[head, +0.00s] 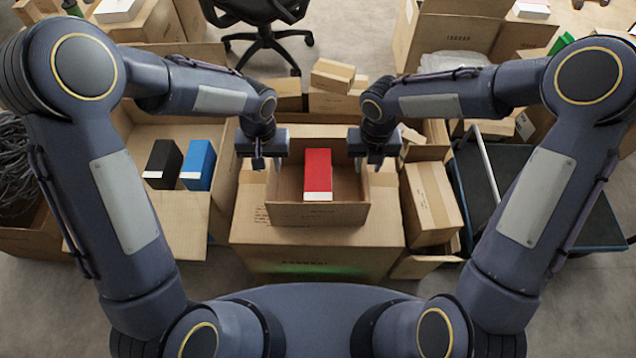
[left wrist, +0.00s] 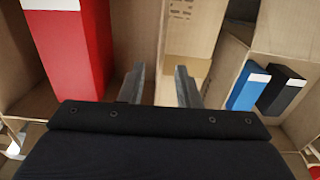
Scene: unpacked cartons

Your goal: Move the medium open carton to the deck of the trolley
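The medium open carton (head: 318,214) stands on top of a larger closed carton and holds a red box (head: 318,172) with a white end. My left gripper (head: 266,163) is at its left wall and my right gripper (head: 367,163) is at its right wall, both pointing down. In the left wrist view, the left fingers (left wrist: 160,88) are apart, with the carton wall (left wrist: 138,45) running between them and the red box (left wrist: 75,45) to the left. The right fingers look apart too. The trolley (head: 600,215) has a dark deck, partly hidden behind my right arm.
An open carton (head: 180,215) on the left holds a black box (head: 163,163) and a blue box (head: 198,164). Several cartons stand behind, and a tilted carton (head: 430,200) stands on the right, before the trolley's upright handle (head: 487,165). An office chair (head: 262,30) is at the back.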

